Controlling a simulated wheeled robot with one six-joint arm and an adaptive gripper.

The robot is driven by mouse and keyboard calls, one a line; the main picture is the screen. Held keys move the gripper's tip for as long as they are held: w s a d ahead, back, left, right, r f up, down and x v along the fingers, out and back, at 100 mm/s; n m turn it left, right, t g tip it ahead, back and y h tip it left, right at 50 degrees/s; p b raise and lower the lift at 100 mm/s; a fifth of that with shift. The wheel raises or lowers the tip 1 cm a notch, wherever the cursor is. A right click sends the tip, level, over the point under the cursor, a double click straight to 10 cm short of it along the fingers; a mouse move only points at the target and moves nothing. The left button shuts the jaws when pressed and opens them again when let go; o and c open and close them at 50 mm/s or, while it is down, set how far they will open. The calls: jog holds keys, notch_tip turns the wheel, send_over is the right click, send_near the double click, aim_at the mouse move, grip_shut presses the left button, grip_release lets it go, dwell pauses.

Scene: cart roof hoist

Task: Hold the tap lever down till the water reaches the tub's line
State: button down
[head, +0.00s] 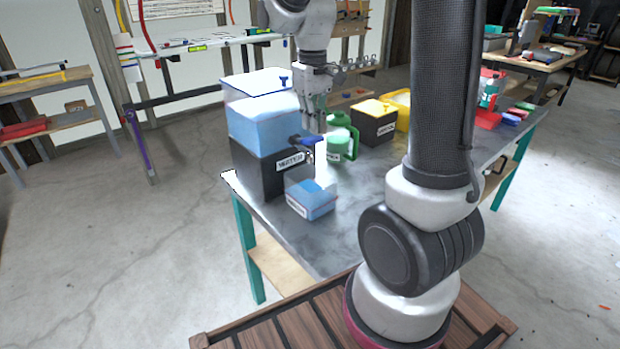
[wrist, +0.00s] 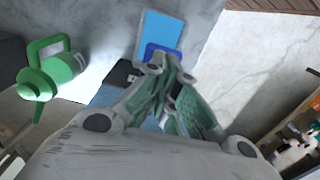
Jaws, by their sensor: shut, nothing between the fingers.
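The water tank (head: 262,122), clear with blue water above a black base labelled WATER, stands at the near left of the bench. Its blue tap lever (head: 302,139) sticks out at the front right; in the wrist view the lever (wrist: 152,48) is partly hidden behind my fingertips. The small clear tub (head: 313,203) stands below the tap with blue water in it; it also shows in the wrist view (wrist: 163,30). Its level against the line is too small to read. My gripper (head: 312,127) is shut and empty, pointing down just above the lever; I cannot tell if they touch.
The bench top (head: 352,200) is clear right of the tub.

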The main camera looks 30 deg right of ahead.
aim_at(312, 138)
jog(key=shift+f, duration=2.35)
jog(key=shift+r, duration=2.45)
notch_tip(312, 138, up, 6)
jog(key=s+d+r+m+t, duration=0.1)
jog(key=s+t, duration=0.3)
jog(key=s, duration=1.5)
jog(key=shift+s+d+m, duration=0.3)
jog(key=shift+s+m, duration=0.05)
jog(key=shift+m, duration=0.25)
